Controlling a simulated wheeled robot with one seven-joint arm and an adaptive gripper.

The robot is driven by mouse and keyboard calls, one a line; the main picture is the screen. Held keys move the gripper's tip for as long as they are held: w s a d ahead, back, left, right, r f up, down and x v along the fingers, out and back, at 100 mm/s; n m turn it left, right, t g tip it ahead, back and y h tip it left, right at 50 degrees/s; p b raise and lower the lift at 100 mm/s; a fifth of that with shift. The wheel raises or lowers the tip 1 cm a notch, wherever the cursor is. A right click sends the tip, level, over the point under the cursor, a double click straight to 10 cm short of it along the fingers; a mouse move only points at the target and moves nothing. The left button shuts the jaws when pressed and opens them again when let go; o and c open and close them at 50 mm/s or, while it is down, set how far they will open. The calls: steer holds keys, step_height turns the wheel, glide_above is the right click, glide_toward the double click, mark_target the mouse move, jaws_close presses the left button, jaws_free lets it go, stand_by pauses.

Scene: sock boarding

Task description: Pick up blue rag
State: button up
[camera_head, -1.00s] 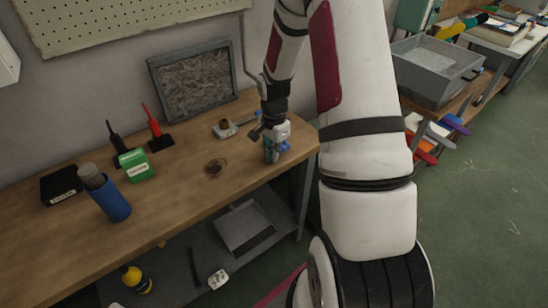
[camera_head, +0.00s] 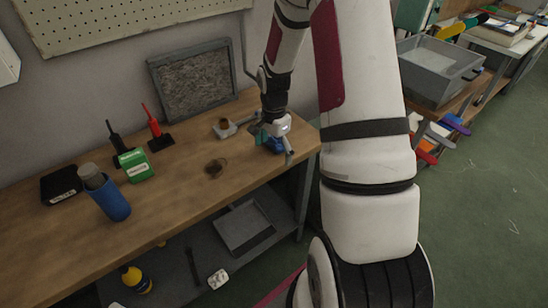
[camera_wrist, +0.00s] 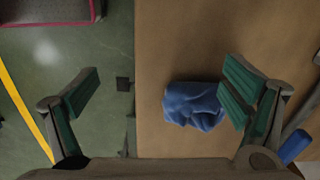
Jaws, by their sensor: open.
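The blue rag (camera_wrist: 193,104) lies crumpled on the wooden workbench (camera_wrist: 185,40), near the bench edge in the wrist view. In the head view the rag (camera_head: 273,146) shows at the right end of the bench, partly hidden by my gripper (camera_head: 275,144). My gripper (camera_wrist: 160,98) is open and empty, with its green-padded fingers spread wide. The rag is between the fingers in the wrist view, much closer to the right finger, which overlaps its edge. The left finger is over the floor beyond the bench edge. The height above the rag is hard to tell.
A blue-ended object (camera_wrist: 294,146) is beside the right finger. Farther left are a green box (camera_head: 136,165) and a blue cylinder (camera_head: 108,198). A framed panel (camera_head: 193,80) stands behind.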

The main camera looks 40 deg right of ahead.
step_height(320, 180, up, 12)
steer(key=n+p, duration=0.4)
steer(key=n, duration=2.3)
steer(key=f+n, duration=0.2)
steer(key=n, duration=0.1)
steer(key=f+n, duration=0.6)
steer(key=shift+s+f+p, duration=0.15)
steer(key=shift+s+p, duration=0.1)
steer(key=shift+p, duration=0.05)
steer(key=f, duration=0.4)
steer(key=shift+w+f, duration=0.1)
steer(key=shift+w, duration=0.1)
steer(key=shift+d+f, duration=0.1)
steer(key=shift+f, duration=0.3)
